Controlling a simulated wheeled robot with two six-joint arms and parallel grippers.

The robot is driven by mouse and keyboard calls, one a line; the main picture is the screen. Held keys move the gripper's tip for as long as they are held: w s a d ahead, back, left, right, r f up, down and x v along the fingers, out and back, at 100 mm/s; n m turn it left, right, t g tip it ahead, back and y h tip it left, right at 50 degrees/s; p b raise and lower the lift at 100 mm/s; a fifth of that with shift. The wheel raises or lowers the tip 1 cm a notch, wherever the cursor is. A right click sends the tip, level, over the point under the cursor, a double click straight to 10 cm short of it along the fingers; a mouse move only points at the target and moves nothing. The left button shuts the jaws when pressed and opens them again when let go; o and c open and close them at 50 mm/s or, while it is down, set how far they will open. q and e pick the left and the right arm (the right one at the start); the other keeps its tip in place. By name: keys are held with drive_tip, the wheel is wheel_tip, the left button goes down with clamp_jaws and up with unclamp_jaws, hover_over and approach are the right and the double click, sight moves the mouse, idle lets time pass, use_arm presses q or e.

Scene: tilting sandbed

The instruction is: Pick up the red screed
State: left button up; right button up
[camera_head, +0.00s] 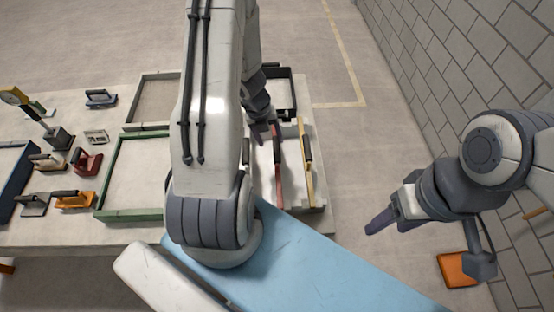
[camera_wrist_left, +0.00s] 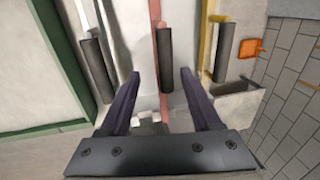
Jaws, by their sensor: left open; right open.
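The red screed (camera_head: 279,180) is a long thin red strip with a dark handle. It lies in a pale tray at the right end of the table, partly hidden by my left arm. In the left wrist view the red screed (camera_wrist_left: 155,12) runs up the middle, its black handle seen between my open fingertips. My left gripper (camera_head: 263,132) is open at the far part of that tray; it also shows in the left wrist view (camera_wrist_left: 160,80). I cannot tell its height above the handle. My right gripper (camera_head: 378,222) is open and empty, off the table to the right.
A yellow screed (camera_head: 306,160) lies right of the red one, and another dark-handled tool (camera_wrist_left: 97,65) lies left. A green-framed tray (camera_head: 103,190), several hand floats and a black-rimmed box (camera_head: 293,90) stand nearby. A brick wall (camera_head: 470,60) closes the right side.

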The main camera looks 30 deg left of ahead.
sight(276, 147)
use_arm(q)
drive_tip(key=f+b, duration=0.1)
drive_tip(key=f, duration=0.1)
drive_tip(key=w+d+f+b, duration=0.1)
drive_tip(key=f, duration=0.1)
drive_tip(key=f+b, duration=0.1)
drive_tip(key=f, duration=0.1)
drive_tip(key=shift+w+d+f, duration=0.15)
drive_tip(key=shift+d+f, duration=0.15)
drive_tip(key=shift+d, duration=0.1)
drive_tip(key=shift+r, duration=0.1)
clamp_jaws()
